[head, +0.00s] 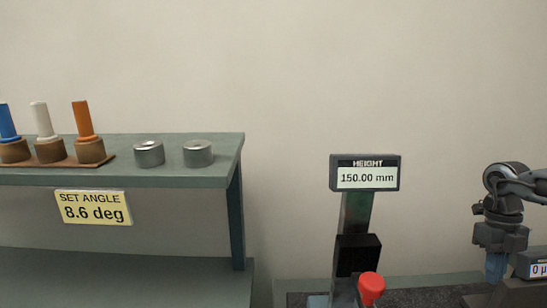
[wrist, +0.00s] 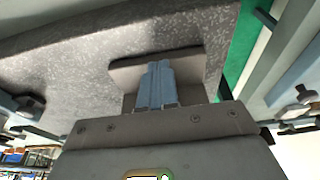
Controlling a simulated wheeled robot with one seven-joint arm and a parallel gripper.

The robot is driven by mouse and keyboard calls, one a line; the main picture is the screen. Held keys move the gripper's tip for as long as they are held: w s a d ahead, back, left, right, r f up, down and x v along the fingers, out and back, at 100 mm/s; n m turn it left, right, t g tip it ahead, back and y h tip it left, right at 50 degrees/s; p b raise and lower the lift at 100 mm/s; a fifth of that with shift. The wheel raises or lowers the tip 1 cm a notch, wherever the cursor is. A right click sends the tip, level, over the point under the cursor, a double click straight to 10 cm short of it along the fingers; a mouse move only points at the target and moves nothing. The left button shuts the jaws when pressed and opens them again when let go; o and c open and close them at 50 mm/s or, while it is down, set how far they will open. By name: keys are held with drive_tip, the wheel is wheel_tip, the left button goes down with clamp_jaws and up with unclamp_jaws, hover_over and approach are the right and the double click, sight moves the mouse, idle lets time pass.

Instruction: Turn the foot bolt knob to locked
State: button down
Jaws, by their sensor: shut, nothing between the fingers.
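I cannot pick out the foot bolt knob for certain. In the wrist view, a small grey knob-like part (wrist: 304,92) shows at the right edge, and a dark fitting (wrist: 32,104) shows at the left; I cannot tell if either is the foot bolt knob. My gripper (head: 496,278) is at the right of the head view, pointing down. Its blue-grey fingers (wrist: 158,68) are together and empty in the wrist view, in front of a grey block (wrist: 125,72). Whether they touch that block is unclear.
A speckled grey slab (wrist: 75,60) fills much of the wrist view. A height gauge (head: 365,172) reading 150.00 mm stands left of my gripper, with a red knob (head: 371,286) low on it. A shelf (head: 200,176) with coloured pegs and metal discs is at left.

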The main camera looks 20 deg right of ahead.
wheel_tip(320, 180, up, 6)
drive_tip(key=p, duration=0.4)
